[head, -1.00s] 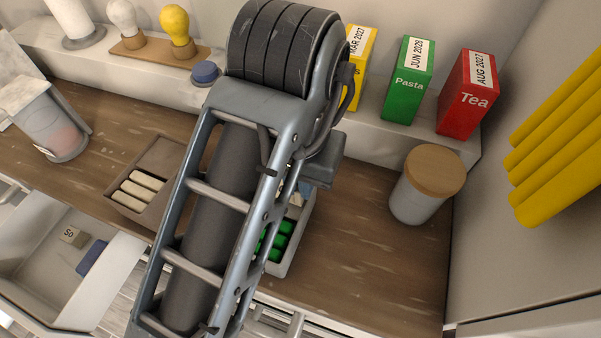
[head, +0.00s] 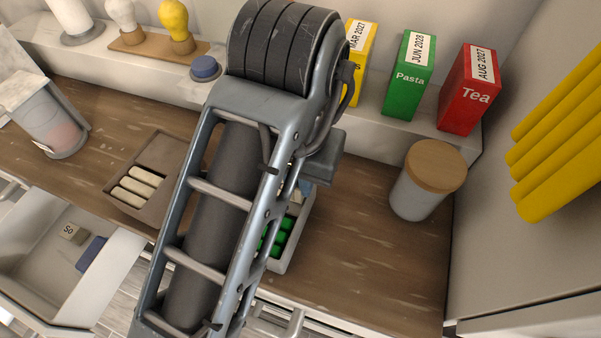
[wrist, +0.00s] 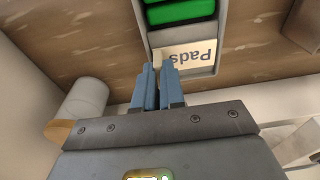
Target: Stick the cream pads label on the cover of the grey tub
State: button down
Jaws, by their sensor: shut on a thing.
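The cream label (wrist: 190,55) reads "Pads", upside down in the wrist view. It lies at the end of a grey tray (wrist: 221,30), beside green blocks. My gripper (wrist: 158,68) is shut on the label's near corner, fingertips at the tray's edge. In the head view my arm hides the fingers and the label. The grey tub (head: 412,203) with its round wooden cover (head: 436,165) stands upright at the right of the counter. It also shows in the wrist view (wrist: 87,100), left of my gripper. The visible top of the cover is bare.
Yellow, green (head: 408,80) and red (head: 468,95) boxes stand on the back ledge. A brown tray (head: 165,165) with cream rolls and a glass container (head: 50,125) are at left. An open drawer (head: 35,265) is below. The counter in front of the tub is clear.

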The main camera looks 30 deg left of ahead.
jog(key=c, duration=1.1)
grip_release()
jog(key=shift+c, duration=0.2)
jog(key=shift+s+d+r+p, duration=0.15)
jog(key=shift+r+p, duration=0.15)
jog(key=shift+r, duration=1)
jog(key=shift+s+a+r+p, duration=0.15)
jog(key=shift+r+p, duration=0.1)
jog(key=shift+r, duration=1.05)
jog(key=shift+s+d+r+p, duration=0.15)
jog(key=shift+r+p, duration=0.15)
jog(key=shift+r, duration=1)
